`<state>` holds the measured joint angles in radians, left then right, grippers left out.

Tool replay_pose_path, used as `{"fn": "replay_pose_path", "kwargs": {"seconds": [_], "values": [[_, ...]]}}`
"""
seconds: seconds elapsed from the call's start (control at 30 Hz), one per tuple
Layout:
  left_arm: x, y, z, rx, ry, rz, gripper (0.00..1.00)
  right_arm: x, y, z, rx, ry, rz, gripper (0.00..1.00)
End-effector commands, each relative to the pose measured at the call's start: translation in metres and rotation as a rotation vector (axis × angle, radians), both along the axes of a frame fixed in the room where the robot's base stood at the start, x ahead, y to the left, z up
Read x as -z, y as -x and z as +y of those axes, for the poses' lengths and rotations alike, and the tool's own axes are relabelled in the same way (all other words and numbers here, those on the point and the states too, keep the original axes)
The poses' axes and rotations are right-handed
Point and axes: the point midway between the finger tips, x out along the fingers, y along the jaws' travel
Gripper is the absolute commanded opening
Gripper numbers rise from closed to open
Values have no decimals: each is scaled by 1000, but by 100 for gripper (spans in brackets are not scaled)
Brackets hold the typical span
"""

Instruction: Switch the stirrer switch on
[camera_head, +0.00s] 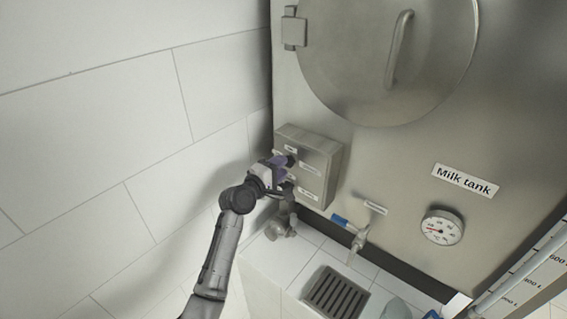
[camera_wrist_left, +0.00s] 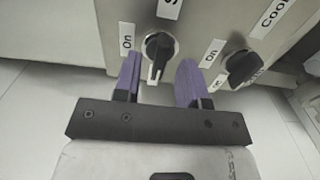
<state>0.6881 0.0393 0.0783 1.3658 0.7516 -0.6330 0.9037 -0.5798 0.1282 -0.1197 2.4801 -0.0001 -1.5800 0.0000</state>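The grey control box (camera_head: 321,158) is on the steel tank's front at the left. In the left wrist view, a black rotary knob (camera_wrist_left: 158,52) sits under a cut-off label beginning with "S", likely the stirrer switch. Its handle points down in the picture, and an "On" label (camera_wrist_left: 126,42) is to its left. My left gripper (camera_head: 282,162) is at the box; in the left wrist view its purple fingers (camera_wrist_left: 158,68) are open, one on each side of the knob, with visible gaps. My right gripper is not in view.
A second black knob (camera_wrist_left: 243,67) with a "Cool…" label is right of the right finger. Below the box are a pipe fitting (camera_head: 281,226), a blue-handled tap (camera_head: 357,237) and a drain grate (camera_head: 338,293). A tiled wall (camera_head: 120,130) stands close on the left.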

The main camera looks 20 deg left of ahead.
Motion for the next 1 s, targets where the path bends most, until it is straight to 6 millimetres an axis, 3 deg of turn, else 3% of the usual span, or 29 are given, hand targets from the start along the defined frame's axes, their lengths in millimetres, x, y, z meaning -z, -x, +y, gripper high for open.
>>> {"fn": "replay_pose_path", "kwargs": {"seconds": [0.23, 0.67, 1.0], "values": [[0, -15, -5, 0, 1, 1, 38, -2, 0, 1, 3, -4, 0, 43], [0, -18, -6, -1, 0, 0, 37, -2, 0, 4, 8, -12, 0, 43], [0, -18, -6, -1, 0, 0, 5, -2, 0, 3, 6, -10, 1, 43]]}}
